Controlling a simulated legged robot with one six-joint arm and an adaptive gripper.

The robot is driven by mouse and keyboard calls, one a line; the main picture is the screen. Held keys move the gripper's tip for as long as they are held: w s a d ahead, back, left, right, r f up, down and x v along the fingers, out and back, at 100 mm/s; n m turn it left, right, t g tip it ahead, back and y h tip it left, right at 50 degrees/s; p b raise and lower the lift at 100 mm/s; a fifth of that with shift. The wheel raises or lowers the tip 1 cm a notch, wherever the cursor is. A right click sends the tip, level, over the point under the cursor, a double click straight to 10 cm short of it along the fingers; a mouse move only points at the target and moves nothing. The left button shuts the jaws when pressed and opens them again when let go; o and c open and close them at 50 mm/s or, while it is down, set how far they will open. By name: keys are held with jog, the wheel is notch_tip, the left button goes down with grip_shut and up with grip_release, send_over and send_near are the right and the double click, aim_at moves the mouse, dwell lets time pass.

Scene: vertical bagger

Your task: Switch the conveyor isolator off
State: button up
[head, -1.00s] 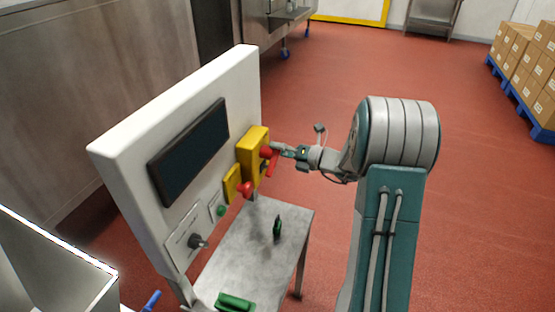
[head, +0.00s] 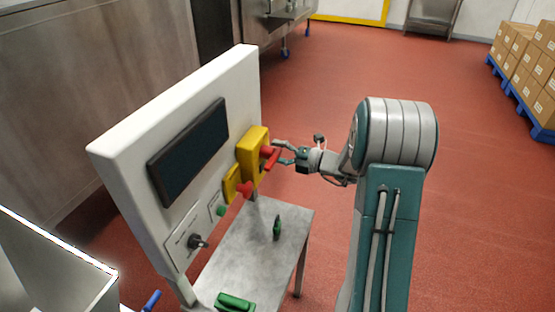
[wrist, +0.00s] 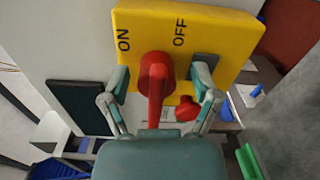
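The conveyor isolator is a yellow box (head: 252,148) on the right part of the white panel, with a red handle (head: 272,157). In the wrist view the yellow face (wrist: 218,40) carries ON at the left and OFF at the right. The red handle (wrist: 155,80) stands between them, its bar running down the picture toward my palm. I cannot tell which position it is set to. My gripper (wrist: 160,85) is open, one finger on each side of the handle, with visible gaps. In the head view my gripper (head: 281,153) is right at the handle.
Below the isolator are a red mushroom button (head: 245,190), a green button (head: 221,210) and a black selector knob (head: 195,241). A dark screen (head: 190,152) is left of it. A steel table (head: 255,245) below holds green items.

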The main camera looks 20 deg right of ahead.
jog(key=shift+r, duration=0.1)
jog(key=shift+v, duration=2.45)
jog(key=v, duration=1.2)
jog(key=shift+d+r, duration=0.1)
jog(key=shift+d, duration=0.05)
